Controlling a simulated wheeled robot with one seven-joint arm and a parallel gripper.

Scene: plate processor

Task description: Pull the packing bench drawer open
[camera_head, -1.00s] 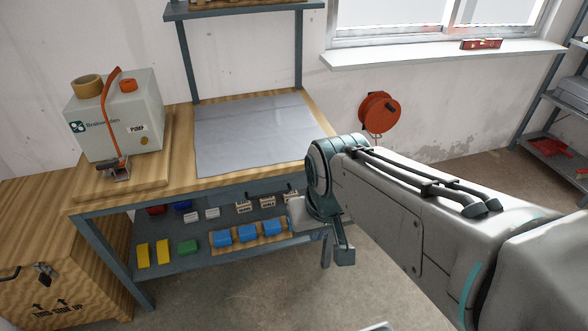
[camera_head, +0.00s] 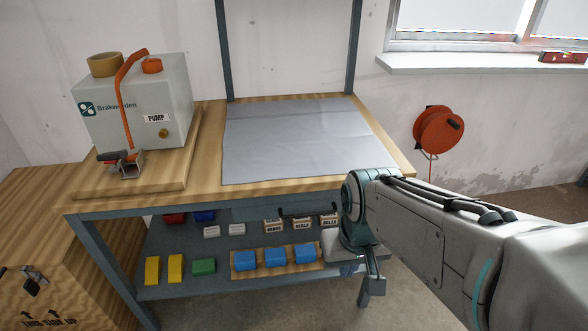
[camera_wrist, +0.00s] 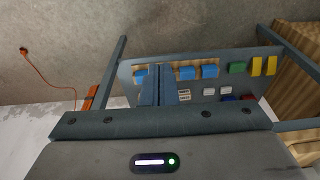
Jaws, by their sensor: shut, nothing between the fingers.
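The packing bench (camera_head: 210,185) has a wooden top with a grey sheet on it. Under its front edge is a grey drawer front (camera_head: 262,212), with a dark bar handle (camera_head: 308,210) near the right end. The drawer looks shut, though my arm's end hides part of that area. In the wrist view my gripper (camera_wrist: 158,72) shows as two dark fingers pressed together, empty. They overlap the lower shelf in that picture, and I see no handle between them. In the head view my arm ends just right of the handle, and the fingers are not clearly seen.
The lower shelf (camera_head: 190,270) holds blue, yellow and green blocks and small labelled boxes. A pump unit (camera_head: 135,105) stands on the bench's left. A wooden crate (camera_head: 40,240) is beside it. An orange reel (camera_head: 438,130) hangs on the wall. Floor in front is clear.

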